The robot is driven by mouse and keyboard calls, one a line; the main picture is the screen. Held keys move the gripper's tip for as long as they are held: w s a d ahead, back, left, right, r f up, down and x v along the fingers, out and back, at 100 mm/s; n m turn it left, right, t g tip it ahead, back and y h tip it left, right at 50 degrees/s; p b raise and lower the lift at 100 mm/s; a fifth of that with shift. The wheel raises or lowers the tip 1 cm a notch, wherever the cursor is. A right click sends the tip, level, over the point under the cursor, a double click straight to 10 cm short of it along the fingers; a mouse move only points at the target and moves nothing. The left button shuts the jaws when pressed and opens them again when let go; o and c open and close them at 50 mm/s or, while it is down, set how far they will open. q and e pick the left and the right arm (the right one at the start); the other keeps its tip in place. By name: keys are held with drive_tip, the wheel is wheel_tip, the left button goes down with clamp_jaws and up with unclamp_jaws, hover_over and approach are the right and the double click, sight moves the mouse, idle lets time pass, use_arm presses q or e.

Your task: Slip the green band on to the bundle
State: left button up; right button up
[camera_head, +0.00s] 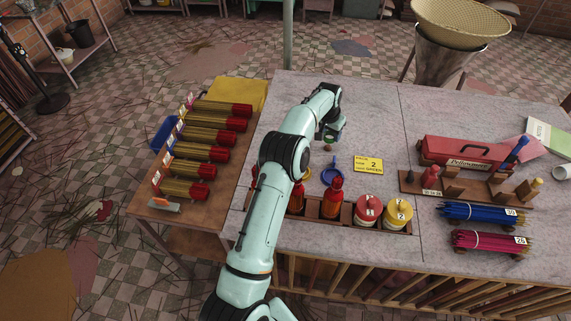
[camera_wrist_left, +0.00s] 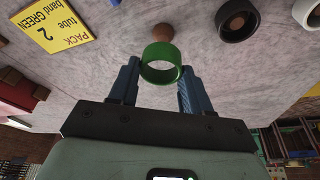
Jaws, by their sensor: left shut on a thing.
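My left gripper (camera_wrist_left: 158,84) is shut on the green band (camera_wrist_left: 162,76), which sits between its two blue fingers in the left wrist view. In the head view the left gripper (camera_head: 328,138) is over the grey table, and its own wrist partly hides the band. A small brown peg (camera_wrist_left: 162,31) shows just beyond the band. Incense bundles (camera_head: 222,108) with red ends lie in a row on the left side table. A blue bundle (camera_head: 478,213) and a magenta bundle (camera_head: 485,241) lie at the right. My right gripper is not in view.
A yellow card (camera_head: 369,165) reading PACK tube 2 band GREEN lies right of the gripper; it also shows in the wrist view (camera_wrist_left: 50,25). A blue ring-shaped thing (camera_head: 332,176) is nearby. A rack with red bottles (camera_head: 332,204) and numbered lidded jars (camera_head: 397,214) stands in front.

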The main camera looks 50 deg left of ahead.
use_arm(q)
drive_tip(key=s+r+n, duration=0.3)
drive_tip(key=s+r, duration=0.2)
drive_tip(key=s, duration=0.5)
drive_tip(key=s+d+r+n+g+y+b, duration=0.1)
drive_tip(key=s+r+n, duration=0.2)
drive_tip(key=s, duration=0.8)
drive_tip(key=s+r+n+y, duration=0.1)
drive_tip(key=s+r+n, duration=0.1)
drive_tip(key=s+r, duration=0.5)
drive_tip(key=shift+s+d+r+n+g+b, duration=0.1)
drive_tip(key=shift+s+d+n+g+b, duration=0.1)
drive_tip(key=shift+s, duration=0.85)
drive_tip(key=shift+s+d+r+n+g+b, duration=0.1)
drive_tip(key=shift+s+d+n+b, duration=0.1)
drive_tip(key=shift+s, duration=0.8)
drive_tip(key=shift+s+f, duration=0.15)
drive_tip(key=shift+s, duration=0.1)
drive_tip(key=shift+f+b, duration=0.6)
drive_tip(key=shift+f, duration=0.4)
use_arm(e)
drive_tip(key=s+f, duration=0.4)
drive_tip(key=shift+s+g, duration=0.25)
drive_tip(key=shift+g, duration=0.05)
use_arm(q)
drive_tip(key=shift+w, duration=0.1)
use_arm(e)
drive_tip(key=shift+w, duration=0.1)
